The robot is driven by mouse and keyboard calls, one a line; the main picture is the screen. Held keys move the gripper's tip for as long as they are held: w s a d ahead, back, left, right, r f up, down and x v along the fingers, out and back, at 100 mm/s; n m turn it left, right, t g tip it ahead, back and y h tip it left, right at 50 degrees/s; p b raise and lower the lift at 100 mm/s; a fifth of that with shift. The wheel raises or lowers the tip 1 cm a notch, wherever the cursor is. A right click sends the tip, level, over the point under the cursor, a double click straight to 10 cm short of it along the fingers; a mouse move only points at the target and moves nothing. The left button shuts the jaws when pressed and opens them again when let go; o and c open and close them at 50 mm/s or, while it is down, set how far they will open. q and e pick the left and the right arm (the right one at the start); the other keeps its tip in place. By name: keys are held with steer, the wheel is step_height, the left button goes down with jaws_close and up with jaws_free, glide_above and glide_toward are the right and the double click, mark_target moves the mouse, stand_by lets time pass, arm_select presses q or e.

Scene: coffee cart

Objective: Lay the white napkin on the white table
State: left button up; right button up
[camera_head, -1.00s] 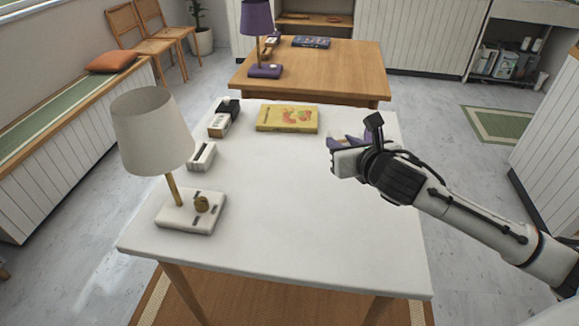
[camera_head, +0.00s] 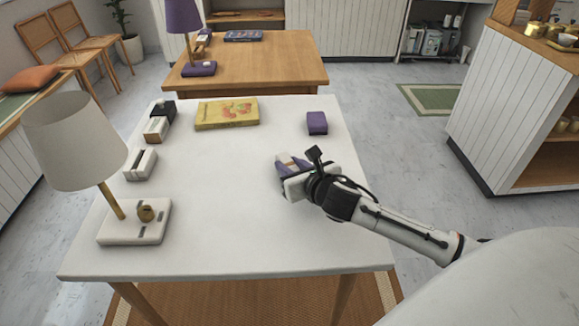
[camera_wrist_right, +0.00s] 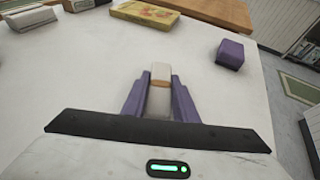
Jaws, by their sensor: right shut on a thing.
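My right gripper (camera_head: 289,166) is over the right part of the white table (camera_head: 215,225). Its purple fingers are shut on a white rolled thing with a tan band, which I take to be the white napkin (camera_wrist_right: 160,71). In the right wrist view the gripper (camera_wrist_right: 160,92) has the roll between its fingers, pointing away from the wrist. Only a small bit of the napkin shows in the head view. I cannot tell whether it touches the tabletop. My left gripper is not in view.
A purple box (camera_head: 317,122) stands beyond the gripper. A yellow box (camera_head: 227,113) lies at the back. A lamp (camera_head: 134,222), a small white holder (camera_head: 141,164) and a black-and-white item (camera_head: 158,121) line the left side. The table's middle and front are clear.

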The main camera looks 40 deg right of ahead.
steer(key=shift+f, duration=0.15)
steer(key=o, duration=1)
steer(key=shift+o, duration=0.2)
steer(key=shift+s+r, duration=0.1)
steer(key=shift+r, duration=0.2)
steer(key=p+v, duration=0.1)
steer(key=v, duration=1)
steer(key=shift+s+a+r+p, duration=0.1)
steer(key=shift+s+p, duration=0.2)
steer(key=shift+s, duration=0.1)
